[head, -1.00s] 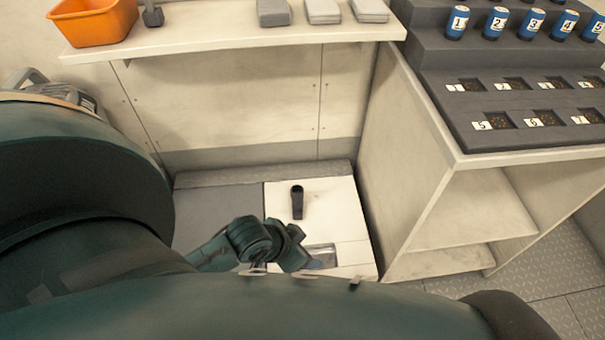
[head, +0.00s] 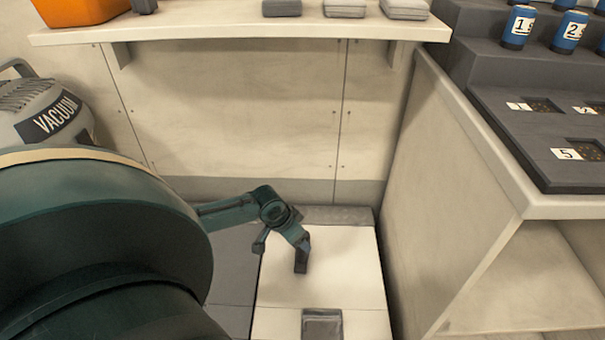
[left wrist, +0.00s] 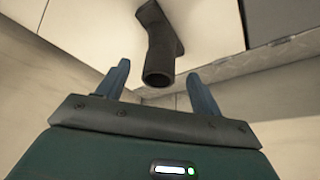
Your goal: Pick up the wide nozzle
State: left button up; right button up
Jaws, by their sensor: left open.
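The wide nozzle (left wrist: 158,50) is a dark tube with a round open end and a broader flat part on the pale panel, seen in the left wrist view. In the head view its dark body (head: 301,264) shows on the white panel, partly covered by my left gripper (head: 285,238). In the left wrist view the two fingers of my left gripper (left wrist: 157,74) are open, with the tube's open end between and just beyond the tips. I see no grip on it. My right gripper is not in view.
A grey rectangular piece (head: 322,324) is at the front of the white panel (head: 345,270). A shelf (head: 240,32) with an orange bin (head: 82,10) runs above. A pale cabinet (head: 445,190) bounds the right; a vacuum (head: 40,110) stands at left.

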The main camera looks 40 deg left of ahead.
pick_arm(q)
jog(key=shift+w+f, duration=0.3)
jog(key=shift+f, duration=0.35)
jog(key=b+x, duration=0.3)
jog(key=x, duration=0.1)
jog(key=shift+f+b, duration=0.35)
jog(key=shift+f, duration=0.2)
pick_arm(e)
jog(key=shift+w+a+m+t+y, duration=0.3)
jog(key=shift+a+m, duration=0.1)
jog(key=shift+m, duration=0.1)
pick_arm(q)
jog(key=shift+r, duration=0.15)
jog(key=c, duration=1.2)
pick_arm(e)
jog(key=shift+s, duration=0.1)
